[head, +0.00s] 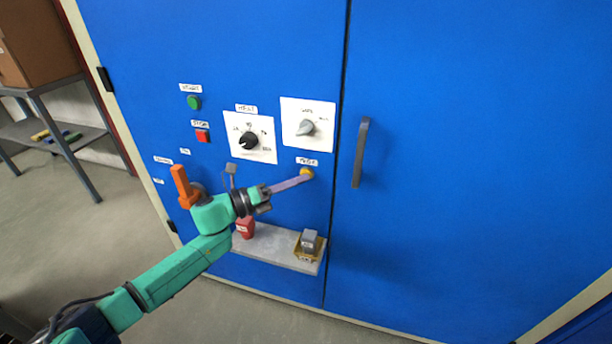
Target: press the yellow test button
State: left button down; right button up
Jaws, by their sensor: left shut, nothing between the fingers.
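The yellow test button (307,172) sits on the blue cabinet's left door, under a small label and below the grey knob. My left gripper (303,178) reaches in from the lower left. Its fingers are shut with nothing between them, and the tips are at the button's lower left edge, covering a little of it. From this view I cannot tell whether the tips touch the button or how far it is pushed in. My right gripper is not in view.
Nearby are a grey knob (306,128), a black knob (249,141), a green button (194,102), a red button (203,136) and an orange handle (184,188). A grey shelf (275,246) below carries a red item and a small block. A door handle (361,152) stands right.

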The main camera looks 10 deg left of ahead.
pick_arm(q)
jog(key=shift+w+b, duration=0.3)
jog(key=shift+s, duration=0.1)
dwell(0.4)
jog(key=shift+s, duration=0.75)
jog(key=s+p, duration=0.1)
jog(key=s, duration=0.4)
jog(key=shift+a+p, duration=0.2)
jog(key=shift+p, duration=0.2)
